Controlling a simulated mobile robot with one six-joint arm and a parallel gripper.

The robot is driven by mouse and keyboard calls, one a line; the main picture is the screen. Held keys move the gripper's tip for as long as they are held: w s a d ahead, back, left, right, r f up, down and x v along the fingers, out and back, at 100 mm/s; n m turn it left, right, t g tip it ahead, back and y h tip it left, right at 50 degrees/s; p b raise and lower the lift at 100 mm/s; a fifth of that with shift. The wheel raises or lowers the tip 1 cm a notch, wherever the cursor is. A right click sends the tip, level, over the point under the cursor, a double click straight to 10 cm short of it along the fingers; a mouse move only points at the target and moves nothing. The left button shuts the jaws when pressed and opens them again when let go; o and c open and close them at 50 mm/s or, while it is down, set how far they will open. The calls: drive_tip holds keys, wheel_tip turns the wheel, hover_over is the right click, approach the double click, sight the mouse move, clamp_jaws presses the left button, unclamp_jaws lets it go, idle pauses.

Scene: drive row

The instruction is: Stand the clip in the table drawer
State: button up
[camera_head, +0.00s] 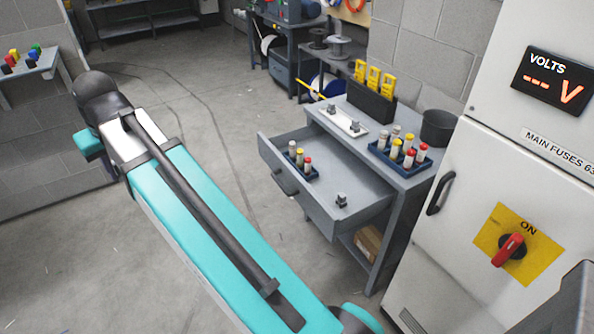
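The table drawer (335,172) is pulled out from the grey table (405,182). A small metal piece that looks like a clip (341,200) is in the drawer's right front part, seemingly upright on the drawer floor. It is too small to tell its exact pose. Two similar metal pieces (355,127) are on a white strip (341,118) on the tabletop. A blue tray (303,172) with several coloured-cap fuses lies in the drawer's left part. My teal arm crosses the left foreground, apart from the drawer. My gripper does not show.
Another blue fuse tray (398,166), a dark pot (438,128) and a dark box with yellow tools (371,103) stand on the table. A switch cabinet (455,235) with a red knob stands close at right. The drawer's middle is clear.

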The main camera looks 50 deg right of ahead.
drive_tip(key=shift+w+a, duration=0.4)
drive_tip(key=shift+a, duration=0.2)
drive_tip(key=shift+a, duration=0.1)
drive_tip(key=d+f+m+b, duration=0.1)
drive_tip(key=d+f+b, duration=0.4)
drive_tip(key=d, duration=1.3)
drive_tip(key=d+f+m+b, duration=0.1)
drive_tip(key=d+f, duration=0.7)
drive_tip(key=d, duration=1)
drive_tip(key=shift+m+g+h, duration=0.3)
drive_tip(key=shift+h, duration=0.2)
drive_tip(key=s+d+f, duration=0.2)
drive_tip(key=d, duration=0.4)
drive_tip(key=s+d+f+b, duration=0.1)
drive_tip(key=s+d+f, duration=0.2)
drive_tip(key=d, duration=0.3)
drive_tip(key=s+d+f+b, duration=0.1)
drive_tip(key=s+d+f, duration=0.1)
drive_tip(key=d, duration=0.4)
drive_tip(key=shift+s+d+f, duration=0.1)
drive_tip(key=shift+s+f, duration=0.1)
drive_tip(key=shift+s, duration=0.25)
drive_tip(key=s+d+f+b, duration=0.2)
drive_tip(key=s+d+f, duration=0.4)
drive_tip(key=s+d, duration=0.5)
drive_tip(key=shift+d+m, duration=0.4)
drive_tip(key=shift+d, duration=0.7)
